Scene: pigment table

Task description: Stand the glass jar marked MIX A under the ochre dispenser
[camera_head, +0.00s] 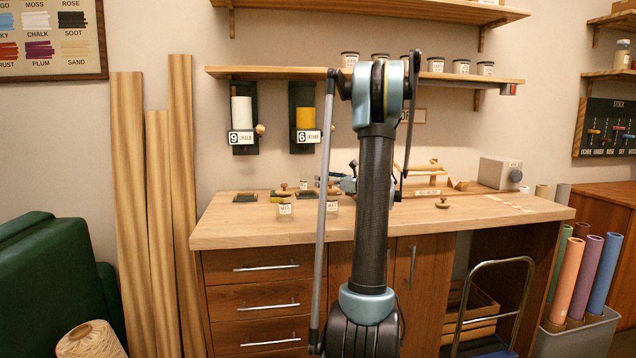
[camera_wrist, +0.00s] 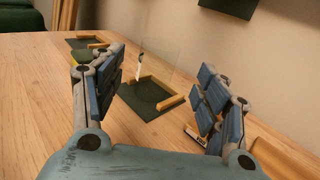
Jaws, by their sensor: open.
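My gripper (camera_wrist: 160,92) is open, its two blue-padded fingers wide apart with nothing clamped between them. Beyond and between them, a faint clear glass jar (camera_wrist: 139,68) shows by a narrow label seen nearly edge-on; its text is unreadable. It appears to stand at a dark green pad (camera_wrist: 138,106) with wooden edge strips; its exact seat is unclear. In the head view, the ochre dispenser (camera_head: 306,117), marked 6, hangs on the wall above that part of the table. My gripper (camera_head: 345,183) is low over the table, right of the dispenser and partly hidden by my arm.
The chalk dispenser (camera_head: 241,112), marked 9, hangs to the left, above another pad (camera_head: 245,198). Two labelled jars (camera_head: 285,209) (camera_head: 332,208) stand near the workbench's front. A wooden knob (camera_head: 443,203) and grey box (camera_head: 499,173) are farther right. The front right tabletop is mostly clear.

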